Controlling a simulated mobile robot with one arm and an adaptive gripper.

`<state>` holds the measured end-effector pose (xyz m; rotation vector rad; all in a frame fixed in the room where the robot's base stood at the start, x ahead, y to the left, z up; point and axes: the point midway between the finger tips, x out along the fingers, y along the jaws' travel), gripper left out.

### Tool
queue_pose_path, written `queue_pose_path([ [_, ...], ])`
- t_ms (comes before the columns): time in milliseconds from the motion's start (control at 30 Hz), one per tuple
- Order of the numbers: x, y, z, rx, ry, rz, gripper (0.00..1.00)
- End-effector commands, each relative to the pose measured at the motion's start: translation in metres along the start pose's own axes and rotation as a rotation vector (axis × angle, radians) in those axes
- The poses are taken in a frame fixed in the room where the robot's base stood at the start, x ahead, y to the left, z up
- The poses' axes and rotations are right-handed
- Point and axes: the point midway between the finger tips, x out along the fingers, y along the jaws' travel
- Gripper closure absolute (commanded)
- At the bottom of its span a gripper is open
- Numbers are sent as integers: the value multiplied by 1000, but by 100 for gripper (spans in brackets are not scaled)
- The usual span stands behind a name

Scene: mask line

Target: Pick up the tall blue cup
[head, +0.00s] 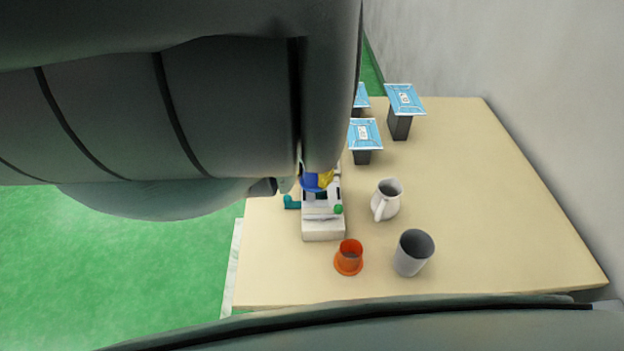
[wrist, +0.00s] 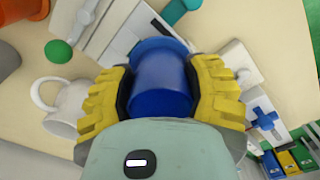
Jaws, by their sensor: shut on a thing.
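The tall blue cup (wrist: 162,84) is between the yellow fingers of my gripper (wrist: 165,92) in the wrist view. Both fingers press on its sides, and my gripper is shut on it. In the head view a small part of the blue cup (head: 311,182) and a yellow finger of my gripper (head: 326,178) show below my dark arm. The arm hides most of both there. The cup appears over the white machine; I cannot tell whether it touches anything below.
A white machine (head: 323,229) with a green knob stands on the table (head: 480,215). A white pitcher (head: 386,199), a grey cup (head: 413,252) and an orange cup (head: 349,257) stand nearby. Blue-topped stands (head: 402,105) are at the back. The table's right side is clear.

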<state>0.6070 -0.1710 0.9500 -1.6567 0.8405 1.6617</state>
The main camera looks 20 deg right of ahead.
Motion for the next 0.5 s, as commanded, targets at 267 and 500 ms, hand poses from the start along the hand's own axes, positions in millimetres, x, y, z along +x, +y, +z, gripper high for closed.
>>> queue_pose_path([
  [267, -18, 7, 24, -2, -3, -1, 87],
  [500, -23, 20, 55, -2, 1, 2, 87],
])
